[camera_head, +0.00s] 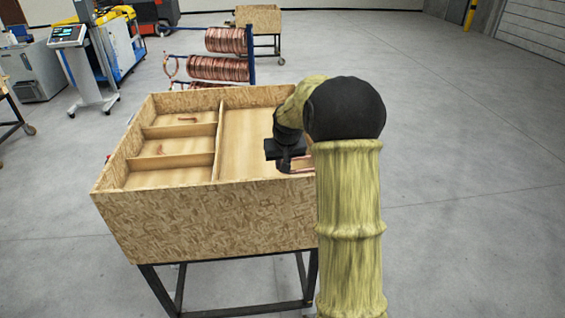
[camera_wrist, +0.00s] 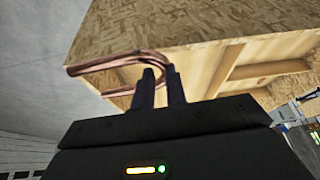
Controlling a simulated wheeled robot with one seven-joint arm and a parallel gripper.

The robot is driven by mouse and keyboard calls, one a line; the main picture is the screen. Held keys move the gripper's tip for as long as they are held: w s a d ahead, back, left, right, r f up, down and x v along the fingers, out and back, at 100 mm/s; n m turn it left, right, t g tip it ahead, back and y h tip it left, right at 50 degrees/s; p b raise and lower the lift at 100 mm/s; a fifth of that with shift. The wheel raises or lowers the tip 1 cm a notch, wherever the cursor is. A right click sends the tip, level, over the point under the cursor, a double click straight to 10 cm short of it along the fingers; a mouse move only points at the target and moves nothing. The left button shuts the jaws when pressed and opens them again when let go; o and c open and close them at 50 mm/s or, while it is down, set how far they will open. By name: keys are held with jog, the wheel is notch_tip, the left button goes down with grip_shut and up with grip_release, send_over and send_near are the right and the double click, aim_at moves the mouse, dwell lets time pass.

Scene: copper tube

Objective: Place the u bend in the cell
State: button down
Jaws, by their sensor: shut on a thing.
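The copper u bend is held in my gripper. In the wrist view the u bend (camera_wrist: 110,64) shows its two legs pointing left, with its curved end at the fingers (camera_wrist: 162,80). In the head view my gripper (camera_head: 287,158) is over the large right compartment of the wooden box (camera_head: 200,222), close to its front wall. Part of the u bend (camera_head: 303,158) shows there beside my arm, which hides the rest. The left side has three cells: a back one, a middle cell (camera_head: 178,147) and a front cell (camera_head: 165,177).
The front left cell looks empty. Wooden dividers and walls stand around the cells. A rack of copper coils (camera_head: 218,68) stands behind the box.

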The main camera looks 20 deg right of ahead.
jog(key=shift+s, duration=0.15)
jog(key=s+a+f+n, duration=0.1)
jog(key=s+a+f, duration=0.35)
jog(key=f, duration=0.55)
jog(key=s+a+f, duration=0.4)
jog(key=a+f, duration=0.1)
jog(key=f, duration=0.5)
jog(key=s+a+f+n, duration=0.1)
jog(key=s+a+f, duration=0.35)
jog(key=f, duration=0.45)
notch_tip(320, 180, down, 11)
jog(key=b, duration=1)
jog(key=shift+w+a+y+b, duration=0.15)
jog(key=shift+y+b, duration=0.25)
